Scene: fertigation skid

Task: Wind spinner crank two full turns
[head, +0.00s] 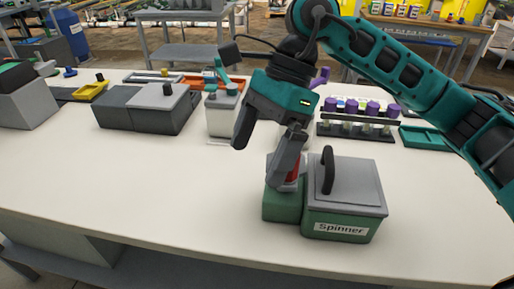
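The spinner (341,208) is a green box with a grey lid, a black upright handle on top and a "Spinner" label on its front. A lower green block (283,206) joins its left side. A small red part (292,174) shows above this block, mostly hidden behind a finger of my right gripper (257,166); I cannot tell whether it is the crank's grip. My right gripper points down over the lower block, fingers spread apart, with one finger close to the red part and the other out to the left. I see nothing held between them. My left gripper is out of view.
A rack of purple-capped tubes (358,128) and a teal tray (425,137) stand behind the spinner. A grey lidded box (150,107) and a white container with a teal top (222,113) stand further left. The white table (130,185) is clear at front left.

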